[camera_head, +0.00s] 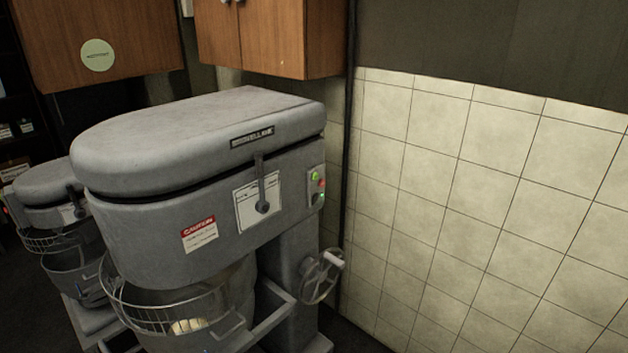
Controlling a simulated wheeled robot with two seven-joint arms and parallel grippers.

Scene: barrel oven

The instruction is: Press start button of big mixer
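The big mixer (135,225) is a large grey machine that fills the middle left of the head view. Its control panel (316,187) is on the side of the head, near the right rear edge. The panel has a green button (315,175) at the top, a red button (321,184) below it, and a small green spot lower down. A dark lever (262,194) sits on a white plate left of the panel. Neither of my grippers is in view.
A handwheel (322,276) sticks out low on the mixer's right. A wire guard (170,308) rings the bowl, with pale contents inside. A smaller mixer (50,190) stands behind at left. Wooden cabinets (270,38) hang above. A tiled wall (480,210) is at right.

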